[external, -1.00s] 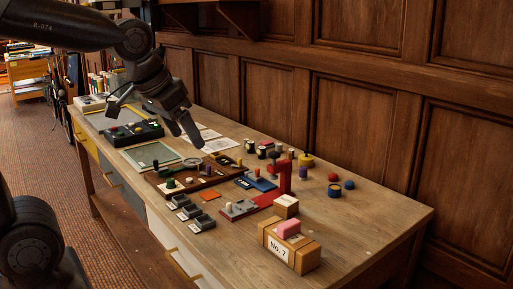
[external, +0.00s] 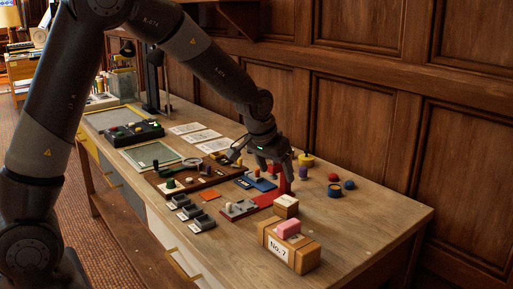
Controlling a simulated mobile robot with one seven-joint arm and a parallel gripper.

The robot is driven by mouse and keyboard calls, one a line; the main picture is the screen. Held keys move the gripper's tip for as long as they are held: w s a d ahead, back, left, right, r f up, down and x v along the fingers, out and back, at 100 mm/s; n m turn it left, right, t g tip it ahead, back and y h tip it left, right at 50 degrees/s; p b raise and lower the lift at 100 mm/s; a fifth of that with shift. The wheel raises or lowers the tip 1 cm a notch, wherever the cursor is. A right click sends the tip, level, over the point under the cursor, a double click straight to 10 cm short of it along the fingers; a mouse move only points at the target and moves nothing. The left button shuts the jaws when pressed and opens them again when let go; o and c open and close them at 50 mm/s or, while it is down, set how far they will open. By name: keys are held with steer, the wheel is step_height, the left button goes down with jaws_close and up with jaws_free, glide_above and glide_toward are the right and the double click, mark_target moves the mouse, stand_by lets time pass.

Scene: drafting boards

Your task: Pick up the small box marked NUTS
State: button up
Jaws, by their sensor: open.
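I cannot read the word NUTS on anything here. Small dark grey boxes (external: 190,211) with pale labels too small to read stand in a short row near the front edge of the bench. A small tan box (external: 286,203) with a light band stands just behind the larger box marked No. 7; any word on it is unreadable. My gripper (external: 263,165) is open, pointing down above the red stand and blue piece in the middle of the bench. It is behind and to the right of the grey boxes, and behind the tan box. Nothing shows between its fingers.
The box marked No. 7 (external: 280,252) carries a pink block (external: 288,229) at the front right. A brown tray (external: 168,188) with small pieces and a red upright stand (external: 285,186) crowd the middle. The bench's right end (external: 385,218) is clear.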

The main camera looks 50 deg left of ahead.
steer(key=x, duration=0.2)
glide_above(286, 200)
steer(key=s, duration=0.2)
step_height(286, 200, down, 4)
steer(key=shift+r, duration=0.1)
steer(key=x, duration=0.5)
steer(key=shift+s+d+f, duration=0.2)
steer(key=shift+s+f, duration=0.1)
steer(key=shift+s, duration=0.05)
steer(key=shift+w+f, duration=0.2)
steer(key=shift+f, duration=0.1)
steer(key=shift+c, duration=0.5)
steer(key=c, duration=1)
steer(key=shift+r, duration=0.1)
